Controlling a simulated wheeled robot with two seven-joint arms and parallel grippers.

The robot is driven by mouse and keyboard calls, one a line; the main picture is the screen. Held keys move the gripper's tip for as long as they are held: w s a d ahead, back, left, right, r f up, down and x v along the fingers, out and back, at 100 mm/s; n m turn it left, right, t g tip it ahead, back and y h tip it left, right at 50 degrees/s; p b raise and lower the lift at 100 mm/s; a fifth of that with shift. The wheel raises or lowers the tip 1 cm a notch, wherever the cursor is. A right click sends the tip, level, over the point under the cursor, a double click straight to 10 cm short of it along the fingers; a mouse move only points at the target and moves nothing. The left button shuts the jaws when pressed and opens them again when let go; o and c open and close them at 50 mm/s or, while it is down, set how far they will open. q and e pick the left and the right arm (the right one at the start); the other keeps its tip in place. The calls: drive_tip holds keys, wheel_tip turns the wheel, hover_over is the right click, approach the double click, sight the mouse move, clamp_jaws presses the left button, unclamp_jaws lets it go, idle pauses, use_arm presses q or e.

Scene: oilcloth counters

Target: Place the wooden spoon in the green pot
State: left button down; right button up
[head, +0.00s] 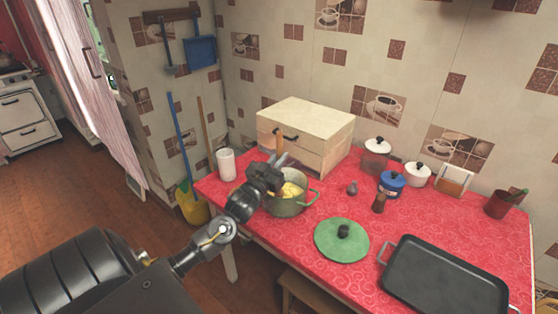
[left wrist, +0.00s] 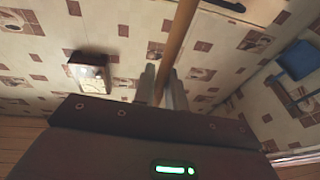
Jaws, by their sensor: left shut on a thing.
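My left gripper (head: 281,160) is over the back edge of the green pot, shut on the wooden spoon (head: 279,144). In the left wrist view the spoon's thin brown stick (left wrist: 180,38) runs up from between the two grey fingers (left wrist: 163,88). The far end of the spoon is hidden in both views. The green pot (head: 292,208) stands on the red counter, with yellow food in it, partly covered by my gripper. I cannot tell whether the spoon touches the pot. My right gripper is not in view.
A green lid (head: 328,246) lies on the red oilcloth (head: 385,228) in front of the pot. A wooden breadbox (head: 318,122) stands behind it and a white cup (head: 226,164) to the left. A black tray (head: 445,280) is at right; canisters (head: 391,184) line the back.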

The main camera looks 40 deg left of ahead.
use_arm(q)
drive_tip(key=shift+f, duration=0.5)
drive_tip(key=c, duration=1.5)
unclamp_jaws()
drive_tip(key=shift+o, duration=0.2)
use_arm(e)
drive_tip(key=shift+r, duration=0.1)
use_arm(q)
drive_tip(key=shift+s, duration=0.3)
drive_tip(key=b+v, duration=0.2)
drive_tip(key=v, duration=0.9)
drive_tip(key=shift+s, duration=0.2)
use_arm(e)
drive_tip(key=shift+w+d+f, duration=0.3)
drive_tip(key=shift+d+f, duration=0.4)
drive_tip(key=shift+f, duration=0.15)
